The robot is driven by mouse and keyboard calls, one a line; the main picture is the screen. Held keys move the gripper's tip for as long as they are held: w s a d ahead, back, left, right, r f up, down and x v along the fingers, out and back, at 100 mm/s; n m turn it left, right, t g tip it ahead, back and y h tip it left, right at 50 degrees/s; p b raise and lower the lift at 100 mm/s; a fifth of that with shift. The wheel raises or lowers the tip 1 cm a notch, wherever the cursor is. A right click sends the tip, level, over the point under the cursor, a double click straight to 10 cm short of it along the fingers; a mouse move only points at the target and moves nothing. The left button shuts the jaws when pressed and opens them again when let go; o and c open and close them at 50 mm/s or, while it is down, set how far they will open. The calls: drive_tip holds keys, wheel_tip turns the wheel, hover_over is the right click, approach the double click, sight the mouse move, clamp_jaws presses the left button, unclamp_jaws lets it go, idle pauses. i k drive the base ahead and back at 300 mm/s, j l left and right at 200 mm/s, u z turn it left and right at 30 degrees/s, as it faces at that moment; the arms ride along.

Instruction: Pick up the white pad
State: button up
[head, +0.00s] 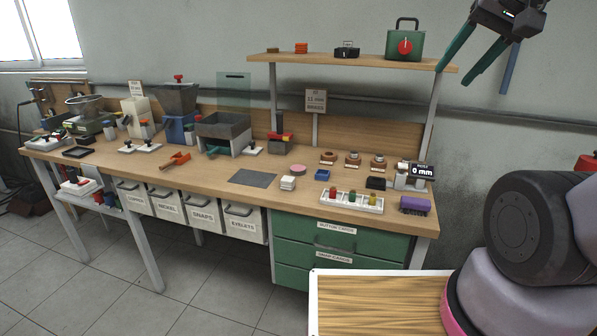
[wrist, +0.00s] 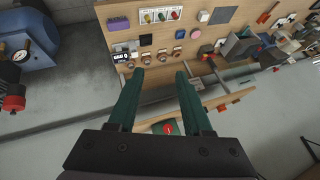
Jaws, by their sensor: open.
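The white pad (head: 288,183) looks like a small white block. It lies on the wooden bench top near the front edge, between a dark grey mat and a white tray. It also shows near the top of the wrist view (wrist: 203,16), beyond my fingertips. My gripper (head: 455,76) has green fingers that are spread apart and empty. It is high at the upper right of the head view, well above the bench and far from the pad. The wrist view also shows the open fingers (wrist: 160,72) with nothing between them.
A pink round piece (head: 298,169) sits just behind the pad. The grey mat (head: 252,178) is to its left, a blue piece (head: 322,175) and the white tray (head: 379,209) to its right. The raised shelf (head: 340,62) runs behind, holding a green box (head: 404,45).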

sight(287, 183)
drive_tip(key=i+u, duration=0.55)
drive_tip(key=u, duration=0.15)
